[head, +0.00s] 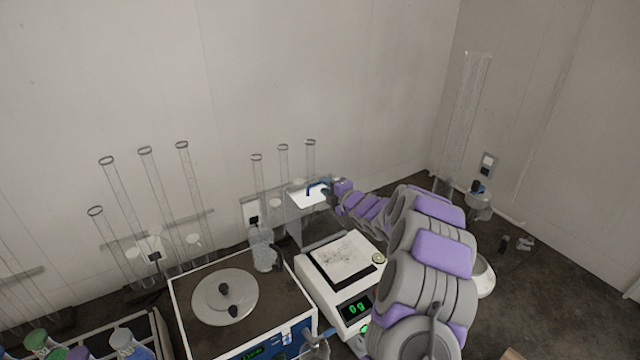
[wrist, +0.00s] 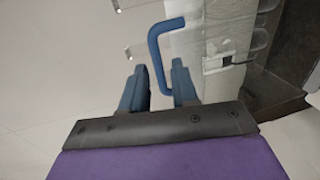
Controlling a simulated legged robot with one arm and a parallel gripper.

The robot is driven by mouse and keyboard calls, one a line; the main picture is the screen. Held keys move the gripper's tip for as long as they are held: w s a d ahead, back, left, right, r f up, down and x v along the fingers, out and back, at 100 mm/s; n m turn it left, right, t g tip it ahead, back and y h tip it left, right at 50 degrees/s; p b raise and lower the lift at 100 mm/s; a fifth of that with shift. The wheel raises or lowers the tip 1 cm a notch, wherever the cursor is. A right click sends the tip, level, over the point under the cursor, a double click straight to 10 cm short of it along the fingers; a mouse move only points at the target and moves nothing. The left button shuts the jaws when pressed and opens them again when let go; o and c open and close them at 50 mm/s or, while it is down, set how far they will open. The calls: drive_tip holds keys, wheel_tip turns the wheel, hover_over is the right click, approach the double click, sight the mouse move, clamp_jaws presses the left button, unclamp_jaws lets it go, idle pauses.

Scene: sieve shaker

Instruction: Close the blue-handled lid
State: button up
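The blue handle (head: 319,184) is on the clear lid (head: 308,199), which stands raised at the back of a white balance (head: 345,290) in the head view. In the wrist view the C-shaped blue handle (wrist: 154,50) reaches down between my fingers. My gripper (head: 328,187) is at the handle; its two blue fingers in the wrist view (wrist: 158,80) are apart, with gaps on both sides of the handle bar. Whether a finger touches the bar cannot be told. The lid's hinge is not clear to see.
The balance display reads 0 g, and its weighing plate (head: 342,258) is bare. A blue-fronted machine with a round grey lid (head: 224,297) stands to the left. Glass tubes (head: 283,170) stand behind against the wall. A white bowl (head: 484,278) is at the right, beyond my arm.

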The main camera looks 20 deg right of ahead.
drive_tip(key=w, duration=0.2)
drive_tip(key=w+d, duration=0.1)
drive_tip(key=shift+f, duration=0.4)
drive_tip(key=shift+w+a, duration=0.3)
drive_tip(key=shift+a, duration=0.65)
drive_tip(key=shift+d, duration=0.45)
drive_tip(key=c, duration=0.5)
clamp_jaws()
drive_tip(key=shift+a, duration=0.1)
